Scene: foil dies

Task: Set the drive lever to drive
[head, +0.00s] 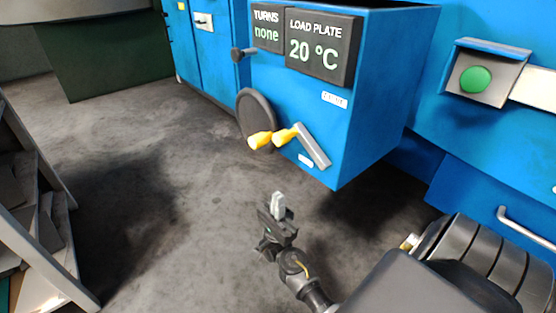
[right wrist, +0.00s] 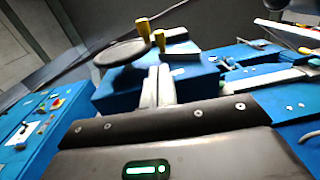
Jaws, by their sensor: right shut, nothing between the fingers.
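The drive lever (head: 314,148) is a flat grey bar with a yellow grip, on the front of a blue machine box (head: 375,90). It slants from its grip at upper left to lower right. In the right wrist view the lever (right wrist: 182,48) lies beyond the fingers, its yellow grip standing up. My right gripper (head: 278,203) is shut and empty, below and in front of the lever in the head view, apart from it. In the right wrist view its fingers (right wrist: 157,85) point toward the box. My left gripper is not in view.
A dark handwheel (head: 257,112) with a yellow handle sits left of the lever, the two grips close together. A display (head: 322,48) reads "LOAD PLATE 20 °C"; a smaller one (head: 267,27) reads "TURNS none". A green button (head: 475,80) is at right. A shelf rack stands left.

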